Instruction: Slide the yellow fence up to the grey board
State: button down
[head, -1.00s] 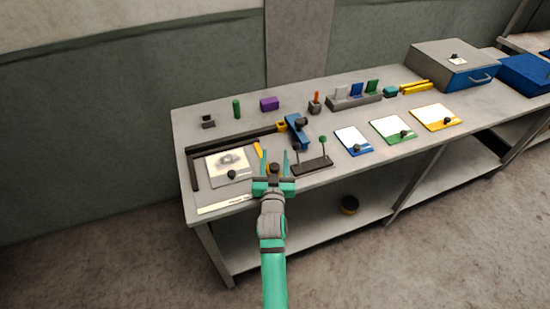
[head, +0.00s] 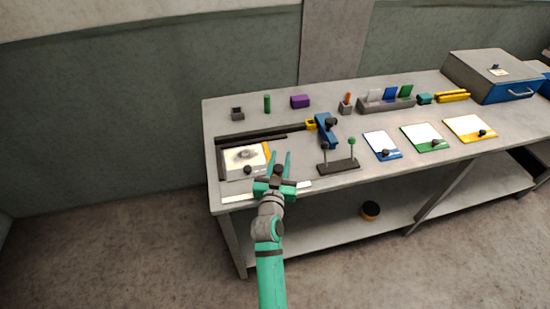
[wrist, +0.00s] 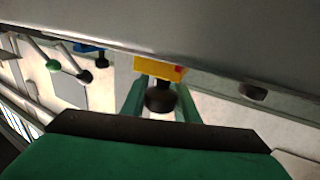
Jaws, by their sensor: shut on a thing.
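The grey board (head: 238,172) lies at the left end of the bench, with a pale picture sheet and a dark knob on it. The yellow fence (head: 267,152) stands along the board's right side and looks very close to it; I cannot tell if they touch. My gripper (head: 280,155) is at the fence's right side, low over the bench. In the wrist view the fence (wrist: 160,68) shows as a yellow block. Its dark knob (wrist: 160,97) sits between my fingers (wrist: 160,100), which are shut on it. The gripper hides part of the fence.
A dark rail (head: 262,132) runs behind the board. A blue clamp (head: 325,132) and a dark stand with a green-topped post (head: 339,166) are to the right. A pale strip (head: 238,197) lies along the front edge. Several cards with knobs lie farther right.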

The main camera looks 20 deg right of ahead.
jog(key=shift+a, duration=0.25)
jog(key=c, duration=1.4)
grip_release()
jog(key=shift+o, duration=0.2)
jog(key=v, duration=1)
jog(key=shift+s+a, duration=0.15)
jog(key=shift+s, duration=0.2)
jog(key=shift+w, duration=0.15)
